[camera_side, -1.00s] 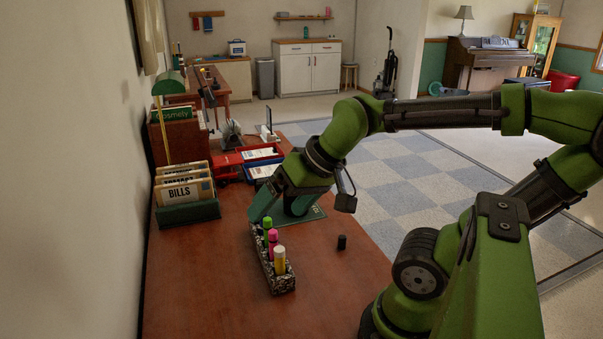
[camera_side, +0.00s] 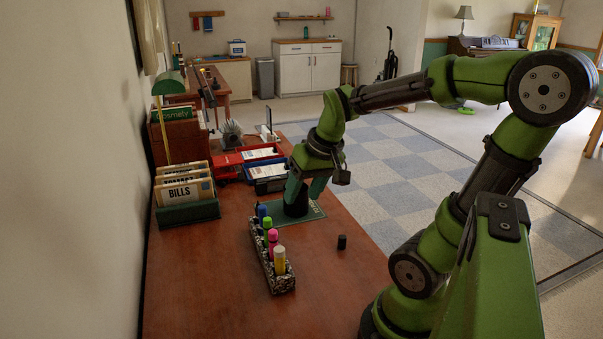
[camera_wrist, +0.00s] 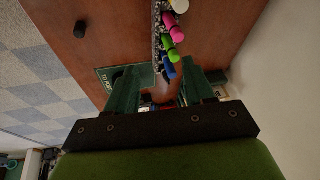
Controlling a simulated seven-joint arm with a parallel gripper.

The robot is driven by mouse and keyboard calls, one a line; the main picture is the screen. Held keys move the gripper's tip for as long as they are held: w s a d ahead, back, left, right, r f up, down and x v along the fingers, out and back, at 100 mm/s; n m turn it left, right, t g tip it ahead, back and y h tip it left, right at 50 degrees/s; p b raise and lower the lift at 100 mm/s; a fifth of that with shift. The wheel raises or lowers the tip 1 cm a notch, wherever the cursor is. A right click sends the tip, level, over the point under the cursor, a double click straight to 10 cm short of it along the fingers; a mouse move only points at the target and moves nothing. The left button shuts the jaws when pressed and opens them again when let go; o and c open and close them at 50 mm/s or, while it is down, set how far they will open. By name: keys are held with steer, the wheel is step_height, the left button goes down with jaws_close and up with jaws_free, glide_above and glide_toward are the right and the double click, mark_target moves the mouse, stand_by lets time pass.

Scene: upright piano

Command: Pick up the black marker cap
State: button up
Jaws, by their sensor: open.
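The black marker cap (camera_side: 342,242) stands upright on the brown desk, near its right edge, in the side view. It is a small dark cylinder in the wrist view (camera_wrist: 80,29), at the upper left. My gripper (camera_side: 304,195) is open, with green fingers pointing down above the green mat, behind and left of the cap in the side view. Nothing shows between the fingers as held. In the wrist view my gripper (camera_wrist: 163,78) has its fingers spread apart, and the cap lies well outside them.
A speckled holder (camera_side: 281,284) with several coloured markers stands left of the cap. The green mat (camera_side: 312,212) lies behind it, with a dark object (camera_side: 296,207) on it. A bills file (camera_side: 188,212) and trays (camera_side: 268,172) stand farther back. Desk around the cap is clear.

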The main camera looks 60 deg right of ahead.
mark_target(342, 236)
steer(key=s+d+f+n+g, duration=0.2)
steer(key=d+n, duration=0.1)
steer(key=d, duration=0.3)
steer(key=s+d+f+n+g, duration=0.2)
steer(key=s+d, duration=0.1)
steer(key=d, duration=0.4)
steer(key=f, duration=1.6)
steer(key=shift+a, duration=0.2)
jaws_close()
